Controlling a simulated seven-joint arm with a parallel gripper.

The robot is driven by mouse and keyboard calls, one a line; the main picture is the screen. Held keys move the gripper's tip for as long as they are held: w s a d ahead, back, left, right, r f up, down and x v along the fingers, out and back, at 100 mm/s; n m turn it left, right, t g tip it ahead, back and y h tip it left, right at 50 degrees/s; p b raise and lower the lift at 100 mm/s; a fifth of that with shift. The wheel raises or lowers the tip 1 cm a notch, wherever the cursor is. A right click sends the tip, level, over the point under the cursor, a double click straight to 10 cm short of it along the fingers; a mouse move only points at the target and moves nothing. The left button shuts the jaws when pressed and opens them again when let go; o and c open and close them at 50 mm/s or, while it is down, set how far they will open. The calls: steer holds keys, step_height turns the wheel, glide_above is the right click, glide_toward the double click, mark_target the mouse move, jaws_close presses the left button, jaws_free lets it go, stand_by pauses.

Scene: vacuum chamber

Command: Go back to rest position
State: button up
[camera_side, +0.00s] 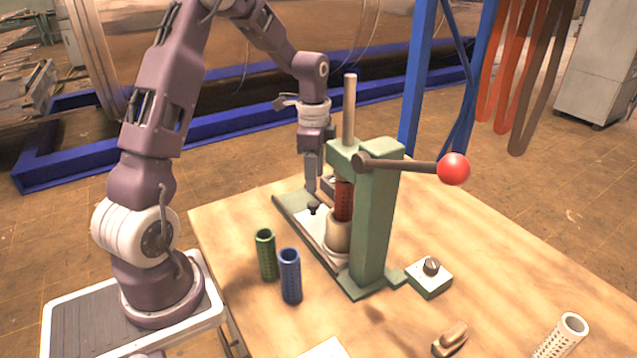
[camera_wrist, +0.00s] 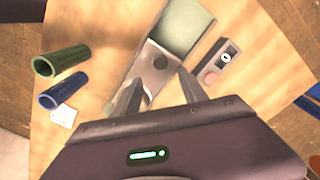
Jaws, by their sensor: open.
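My gripper (camera_side: 311,180) points down at the far left side of the green press (camera_side: 372,220). In the wrist view its two fingers (camera_wrist: 158,92) are spread, with nothing held between them. The press base plate, with a small black knob (camera_side: 313,208), lies under and beside the fingertips. I cannot tell whether the fingertips touch the plate. A red perforated tube (camera_side: 344,200) stands upright in a pale cup (camera_side: 338,236) under the press ram, partly hidden by the press column.
A green tube (camera_side: 265,255) and a blue tube (camera_side: 290,275) stand on the wooden table. The press lever ends in a red ball (camera_side: 453,169). A dial box (camera_side: 430,275), a white tube (camera_side: 562,338) and a small wooden-looking piece (camera_side: 451,338) are nearer the front.

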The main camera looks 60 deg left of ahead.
steer(key=w+r+n+t, duration=0.3)
steer(key=r+n+t, duration=0.3)
steer(key=r+n, duration=0.95)
steer(key=s+d+r, duration=0.3)
steer(key=d+r, duration=0.2)
steer(key=d, duration=0.2)
steer(key=s+d+f+m, duration=0.2)
steer(key=s+d, duration=0.4)
steer(key=s, duration=0.4)
steer(key=s+d+f+m, duration=0.3)
steer(key=s+d+m, duration=0.2)
steer(key=s, duration=0.6)
steer(key=shift+s+d+g, duration=0.3)
steer(key=shift+d, duration=0.35)
